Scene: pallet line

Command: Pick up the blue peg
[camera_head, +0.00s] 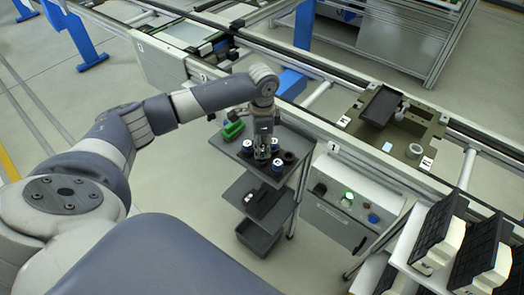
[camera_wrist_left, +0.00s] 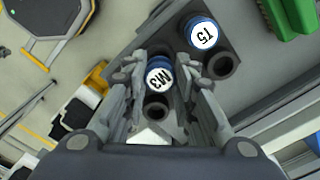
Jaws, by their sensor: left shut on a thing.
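My left gripper (camera_head: 262,158) reaches down over the top shelf of a small grey cart. In the left wrist view its two fingers (camera_wrist_left: 163,90) are closed around a blue peg with a white cap marked M3 (camera_wrist_left: 158,76). A second blue peg, marked T5 (camera_wrist_left: 201,34), stands just outside the fingers. In the head view blue pegs with white caps show at the left (camera_head: 247,148) and the right (camera_head: 277,167) of the gripper. I cannot tell whether the held peg is clear of the shelf. My right gripper is not in view.
Dark round sockets (camera_wrist_left: 222,66) sit close to the pegs. A green object (camera_head: 232,130) lies at the shelf's left corner. A conveyor with a pallet (camera_head: 345,125) runs behind. A control box with buttons (camera_head: 345,200) and a rack of black-and-white parts (camera_head: 440,235) stand right.

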